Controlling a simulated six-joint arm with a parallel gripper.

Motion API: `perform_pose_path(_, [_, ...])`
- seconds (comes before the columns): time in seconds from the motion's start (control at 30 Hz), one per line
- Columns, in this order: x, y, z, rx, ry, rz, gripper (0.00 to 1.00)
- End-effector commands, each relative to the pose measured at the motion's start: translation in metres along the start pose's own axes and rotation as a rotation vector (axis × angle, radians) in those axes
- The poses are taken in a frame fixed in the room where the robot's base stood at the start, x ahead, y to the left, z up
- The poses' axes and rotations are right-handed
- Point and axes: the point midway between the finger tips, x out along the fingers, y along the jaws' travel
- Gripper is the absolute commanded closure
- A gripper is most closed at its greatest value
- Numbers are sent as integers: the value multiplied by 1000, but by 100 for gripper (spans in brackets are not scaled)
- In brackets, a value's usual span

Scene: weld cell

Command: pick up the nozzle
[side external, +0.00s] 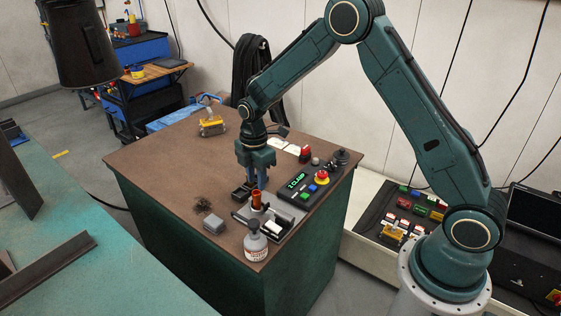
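A copper-coloured cylinder, which looks like the nozzle (256,199), stands upright on the brown-topped cabinet (165,165), at the left end of a small grey tray (280,236). My gripper (258,184) points straight down just above and behind the cylinder. Its fingers reach down close to the cylinder's top. The view is too small to show the gap between the fingers, or whether they touch the cylinder.
A small dark box (242,191) sits beside the fingers. A control box (303,187) with a display and buttons is to the right. The cabinet's left side is clear.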

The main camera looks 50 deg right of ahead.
Motion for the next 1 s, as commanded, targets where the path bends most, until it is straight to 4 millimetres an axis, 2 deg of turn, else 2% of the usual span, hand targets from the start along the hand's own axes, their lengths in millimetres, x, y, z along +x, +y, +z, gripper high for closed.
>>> perform_pose_path(0.5, [48, -2, -2, 1, 0, -3, 70])
perform_pose_path(1.0, [50, -1, -2, 0, 0, -1, 70])
